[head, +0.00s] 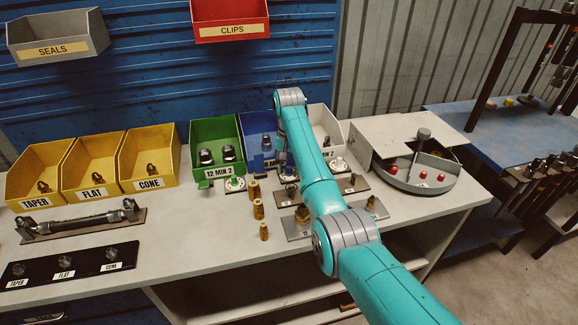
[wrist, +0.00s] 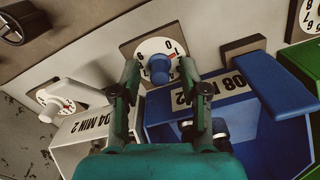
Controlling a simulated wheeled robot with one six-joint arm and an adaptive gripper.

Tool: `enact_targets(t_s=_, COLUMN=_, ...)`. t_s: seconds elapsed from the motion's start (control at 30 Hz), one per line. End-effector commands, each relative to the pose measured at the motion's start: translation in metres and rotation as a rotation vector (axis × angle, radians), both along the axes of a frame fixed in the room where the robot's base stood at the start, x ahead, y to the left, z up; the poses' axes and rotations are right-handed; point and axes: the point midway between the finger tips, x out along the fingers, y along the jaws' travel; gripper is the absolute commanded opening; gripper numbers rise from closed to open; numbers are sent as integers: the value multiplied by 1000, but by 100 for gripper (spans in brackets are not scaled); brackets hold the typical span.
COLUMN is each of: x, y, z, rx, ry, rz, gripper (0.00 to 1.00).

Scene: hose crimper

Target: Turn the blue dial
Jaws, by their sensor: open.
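The blue dial (wrist: 161,72) shows in the wrist view as a blue knob on a round white face with numbers, set on a square plate. My gripper (wrist: 158,68) is open, with one finger on each side of the blue knob. The knob is between or just beyond the fingertips; I cannot tell whether either finger touches it. In the head view my arm largely hides the gripper and the blue dial.
A blue bin (wrist: 265,85) and a white bin (wrist: 85,140) lie close to my fingers. A white dial (wrist: 52,104) is at the left. In the head view, a green dial (head: 235,183) and brass fittings (head: 258,208) stand left of my arm.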

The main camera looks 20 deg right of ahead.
Motion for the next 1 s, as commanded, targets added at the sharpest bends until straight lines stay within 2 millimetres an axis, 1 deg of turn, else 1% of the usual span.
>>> enact_targets(t_s=0.13, x=0, y=0, z=0, rx=0, ry=0, rz=0, gripper=44)
enact_targets(t_s=0.17, x=0, y=0, z=0, rx=0, ry=0, rz=0, gripper=39)
enact_targets(t_s=0.2, x=0, y=0, z=0, rx=0, ry=0, rz=0, gripper=29)
enact_targets(t_s=0.27, x=0, y=0, z=0, rx=0, ry=0, rz=0, gripper=14)
enact_targets(t_s=0.3, x=0, y=0, z=0, rx=0, ry=0, rz=0, gripper=4)
enact_targets(t_s=0.33, x=0, y=0, z=0, rx=0, ry=0, rz=0, gripper=0)
enact_targets(t_s=0.67, x=0, y=0, z=0, rx=0, ry=0, rz=-25, gripper=0)
enact_targets(t_s=0.83, x=0, y=0, z=0, rx=0, ry=1, rz=-99, gripper=0)
enact_targets(t_s=1.0, x=0, y=0, z=0, rx=0, ry=1, rz=-215, gripper=0)
